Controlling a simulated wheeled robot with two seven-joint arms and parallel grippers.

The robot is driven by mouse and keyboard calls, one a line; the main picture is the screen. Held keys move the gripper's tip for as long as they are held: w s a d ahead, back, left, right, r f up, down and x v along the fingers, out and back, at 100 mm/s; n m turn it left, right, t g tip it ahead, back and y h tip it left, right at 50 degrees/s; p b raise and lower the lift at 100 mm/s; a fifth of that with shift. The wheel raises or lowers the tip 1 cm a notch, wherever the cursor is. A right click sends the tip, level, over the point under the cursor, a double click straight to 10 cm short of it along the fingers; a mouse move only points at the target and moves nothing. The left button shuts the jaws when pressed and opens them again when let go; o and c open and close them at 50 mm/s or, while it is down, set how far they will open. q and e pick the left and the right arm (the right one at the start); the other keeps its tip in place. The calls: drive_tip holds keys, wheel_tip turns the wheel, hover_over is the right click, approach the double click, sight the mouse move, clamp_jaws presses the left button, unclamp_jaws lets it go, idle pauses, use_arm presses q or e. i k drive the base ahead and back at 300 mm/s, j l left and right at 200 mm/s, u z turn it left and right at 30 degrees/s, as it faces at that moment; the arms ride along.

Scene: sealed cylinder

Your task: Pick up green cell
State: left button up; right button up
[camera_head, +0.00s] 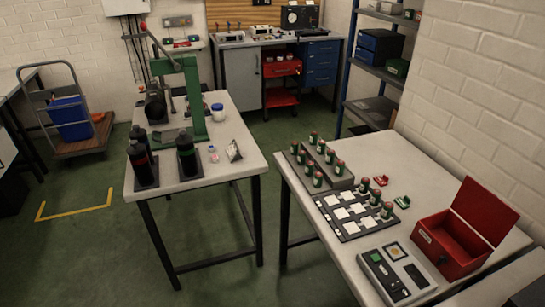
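Several small green cells with reddish tops stand upright on the right table (400,160). One group, with a green cell (330,156) among them, stands in and around a grey stepped block (342,182). Another few, with a green cell (375,198) among them, stand along the right edge of a dark tray (350,237) with white squares. I cannot tell which single cell the task means. Neither of my grippers shows in the head view.
An open red box (452,258) and a grey device (396,276) with a green screen sit at the table's near right. Small red and green pieces (402,202) lie beside the tray. The left table (235,175) holds a green press (193,100) and dark bottles (186,160). Green floor (215,235) lies open between the tables.

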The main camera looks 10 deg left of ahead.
sight(301, 156)
drive_tip(key=i+j+u, duration=0.35)
drive_tip(key=i+u, duration=0.4)
drive_tip(key=i, duration=0.15)
